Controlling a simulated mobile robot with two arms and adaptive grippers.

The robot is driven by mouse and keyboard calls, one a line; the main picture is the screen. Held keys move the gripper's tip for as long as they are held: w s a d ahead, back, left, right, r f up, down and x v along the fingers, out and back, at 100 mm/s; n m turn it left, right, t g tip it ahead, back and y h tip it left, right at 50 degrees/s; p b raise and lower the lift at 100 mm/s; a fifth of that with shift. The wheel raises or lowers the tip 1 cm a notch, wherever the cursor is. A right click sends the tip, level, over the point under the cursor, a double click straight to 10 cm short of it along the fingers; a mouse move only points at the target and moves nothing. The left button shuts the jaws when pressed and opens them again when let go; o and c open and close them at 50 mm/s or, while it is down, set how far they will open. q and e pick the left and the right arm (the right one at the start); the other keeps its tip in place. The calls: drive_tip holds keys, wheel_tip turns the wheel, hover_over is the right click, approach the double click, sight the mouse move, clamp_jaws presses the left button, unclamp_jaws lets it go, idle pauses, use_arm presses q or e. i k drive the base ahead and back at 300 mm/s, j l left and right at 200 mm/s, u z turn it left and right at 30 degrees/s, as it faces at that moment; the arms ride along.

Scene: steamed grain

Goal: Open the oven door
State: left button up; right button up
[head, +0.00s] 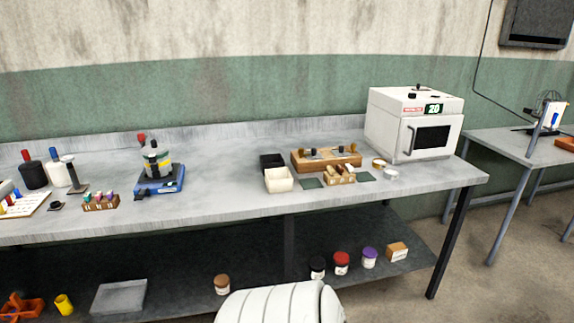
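The oven (393,108) is a white box standing at the right end of the long grey table. Its front door (433,137) has a dark window and a vertical grey handle (409,139) on the left side, and it looks shut. A green lit display (434,108) reads about 20, and a dark knob sits on top. Neither of my grippers is in view.
The long table (221,192) holds a wooden tool block (299,164), white bin (278,181), small round tins (379,164) before the oven, and a blue device (160,184). Jars (341,262) stand on the lower shelf. A second table (495,146) is at right.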

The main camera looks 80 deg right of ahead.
sight(429, 135)
drive_tip(key=z, duration=3.45)
